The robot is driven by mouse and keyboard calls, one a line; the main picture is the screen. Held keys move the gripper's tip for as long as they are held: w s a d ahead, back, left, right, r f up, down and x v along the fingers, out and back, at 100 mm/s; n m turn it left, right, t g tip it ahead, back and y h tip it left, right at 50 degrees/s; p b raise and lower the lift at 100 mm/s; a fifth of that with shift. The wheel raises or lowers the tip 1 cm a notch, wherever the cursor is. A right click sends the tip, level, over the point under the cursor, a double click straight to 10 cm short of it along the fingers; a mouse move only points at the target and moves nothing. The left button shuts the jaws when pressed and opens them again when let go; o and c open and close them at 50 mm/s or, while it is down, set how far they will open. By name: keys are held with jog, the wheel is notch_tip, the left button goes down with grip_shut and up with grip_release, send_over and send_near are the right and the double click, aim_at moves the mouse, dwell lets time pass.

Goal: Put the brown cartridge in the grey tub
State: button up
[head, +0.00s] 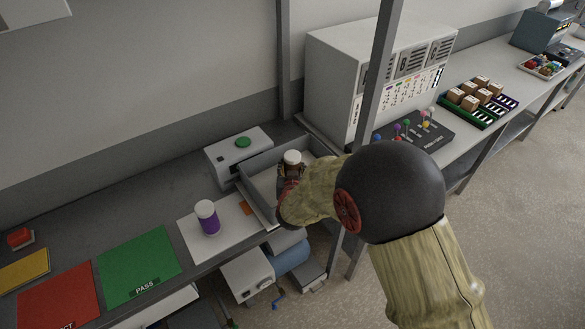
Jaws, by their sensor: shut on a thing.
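The brown cartridge (292,158) has a white cap and a dark brown body. My gripper (291,174) is shut on it and holds it upright. In the picture it lies over the grey tub (258,165), an open tray with low grey walls; I cannot tell whether its base touches the tub floor. My gripper and arm hide the cartridge's lower part and much of the tub's near right side.
A purple cartridge (208,218) with a white cap stands on a white sheet (235,224) left of the tub. A grey box with a green button (243,142) sits behind it. A post (376,75) and a large console (350,60) stand right. Green (137,262) and red (58,298) mats lie left.

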jog(key=o, duration=1.3)
jog(key=shift+o, duration=0.2)
jog(key=shift+r, duration=0.15)
jog(key=shift+r+p, duration=0.25)
jog(key=shift+p, duration=0.05)
jog(key=p+v, duration=0.3)
jog(key=v, duration=0.8)
jog(key=s+d+r+g+y, duration=0.2)
jog(key=s+d+r, duration=0.15)
jog(key=r, duration=0.35)
jog(key=s+d+r+g+y, duration=0.1)
jog(key=s+d+r, duration=0.1)
jog(key=s+r, duration=0.35)
jog(key=s+d+r+g+h, duration=0.1)
jog(key=s+d+r+g, duration=0.1)
jog(key=s+d, duration=0.5)
jog(key=s+d+r+g+h, duration=0.2)
jog(key=s+d, duration=0.5)
jog(key=s, duration=0.5)
jog(key=shift+r+g, duration=0.4)
jog(key=shift+r, duration=0.3)
